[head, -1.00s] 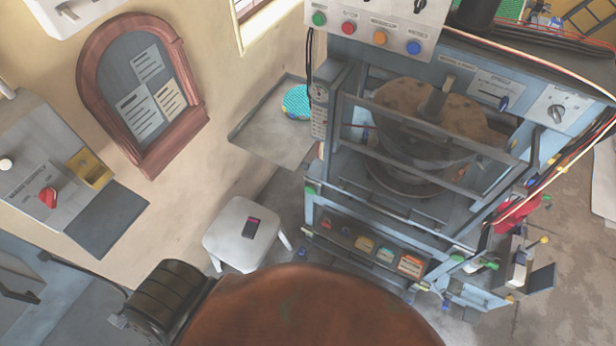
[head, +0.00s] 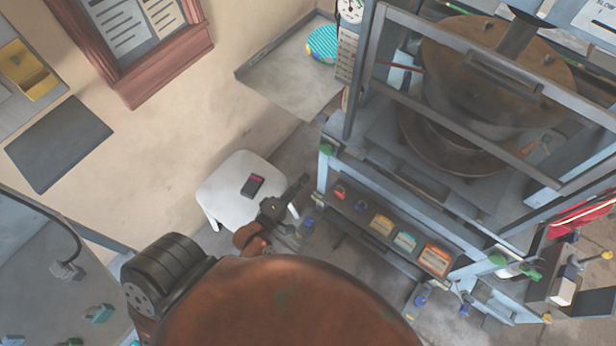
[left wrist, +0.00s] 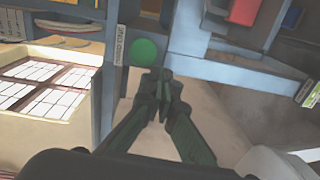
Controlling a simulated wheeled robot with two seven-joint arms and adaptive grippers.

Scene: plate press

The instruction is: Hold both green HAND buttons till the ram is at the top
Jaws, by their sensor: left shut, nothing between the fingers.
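The press (head: 345,185) stands at the right in the head view. One green HAND button (head: 326,149) is on its front left corner. A second green button (head: 497,259) is at its front right corner. My left gripper (head: 304,182) is shut and empty, left of and below the left button. In the left wrist view its closed fingertips (left wrist: 161,76) show just below a round green button (left wrist: 145,52); contact cannot be told. The ram, a dark shaft (head: 517,36) over a broad brown disc (head: 480,60), is above a round pan (head: 450,150) behind the guard bars. My right gripper is out of view.
A white stool (head: 222,190) with a small dark device (head: 252,186) stands left of the press. A grey side tray (head: 285,85) carries a turquoise round thing (head: 322,44). A shelf of coloured items (head: 405,240) runs along the press front.

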